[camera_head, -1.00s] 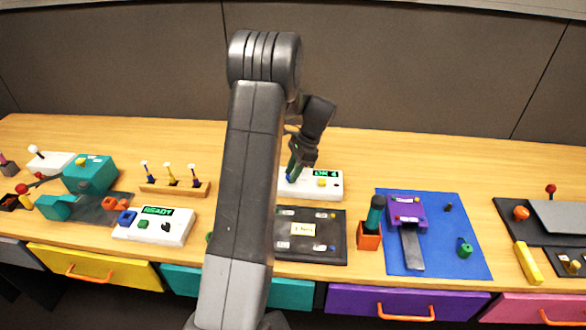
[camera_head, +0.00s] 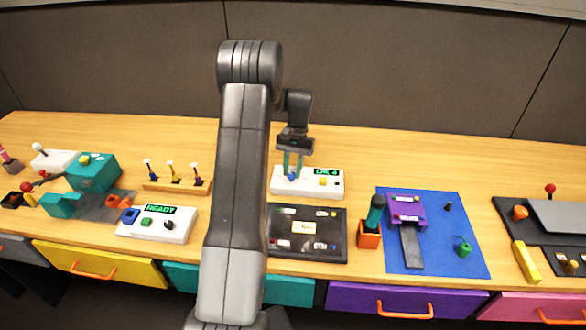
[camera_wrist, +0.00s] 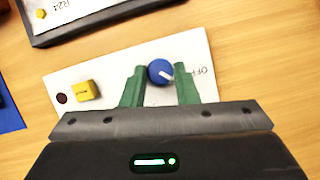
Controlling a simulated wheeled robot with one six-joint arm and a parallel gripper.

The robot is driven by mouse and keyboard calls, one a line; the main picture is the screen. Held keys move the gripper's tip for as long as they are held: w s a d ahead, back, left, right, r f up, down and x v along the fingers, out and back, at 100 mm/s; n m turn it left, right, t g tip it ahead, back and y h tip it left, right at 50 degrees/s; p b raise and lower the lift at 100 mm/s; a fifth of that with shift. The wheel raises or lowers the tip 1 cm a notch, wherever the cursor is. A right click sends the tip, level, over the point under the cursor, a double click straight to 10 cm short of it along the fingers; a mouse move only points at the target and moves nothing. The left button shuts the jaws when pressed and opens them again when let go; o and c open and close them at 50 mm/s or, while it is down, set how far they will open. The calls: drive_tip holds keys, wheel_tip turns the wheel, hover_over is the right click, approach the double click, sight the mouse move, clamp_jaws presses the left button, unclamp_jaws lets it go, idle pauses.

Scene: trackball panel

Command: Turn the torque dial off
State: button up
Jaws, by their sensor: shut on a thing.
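The torque dial is a round blue knob (camera_wrist: 158,70) with a white pointer mark, on a white panel (camera_wrist: 118,68). It also shows in the head view (camera_head: 292,177). In the wrist view the pointer is aimed toward the lower right, and a partly hidden label beginning "OF" (camera_wrist: 206,71) is printed right of the knob. My gripper (camera_wrist: 159,72) has its green fingers on both sides of the knob and is shut on it. In the head view my gripper (camera_head: 293,174) points down at the panel's left part.
The same panel carries a yellow button (camera_wrist: 87,91), a dark red round part (camera_wrist: 62,98) and a green-lit "OK 4" display (camera_head: 326,172). A dark board (camera_head: 335,240) lies in front of it. A three-lever wooden block (camera_head: 180,188) stands left. Bare wood is behind the panel.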

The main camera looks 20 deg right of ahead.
drive_tip(key=n+h, duration=0.1)
drive_tip(key=n, duration=0.2)
drive_tip(key=n+g+h, duration=0.1)
drive_tip(key=n, duration=0.2)
drive_tip(key=shift+w+a, duration=0.15)
drive_tip(key=shift+a, duration=0.05)
drive_tip(key=shift+n, duration=0.4)
drive_tip(key=o, duration=1)
drive_tip(key=v, duration=0.7)
drive_tip(key=b+v, duration=0.1)
drive_tip(key=v, duration=0.5)
drive_tip(key=shift+w+a+r, duration=0.15)
drive_tip(key=shift+a+r, duration=0.05)
drive_tip(key=shift+r, duration=0.2)
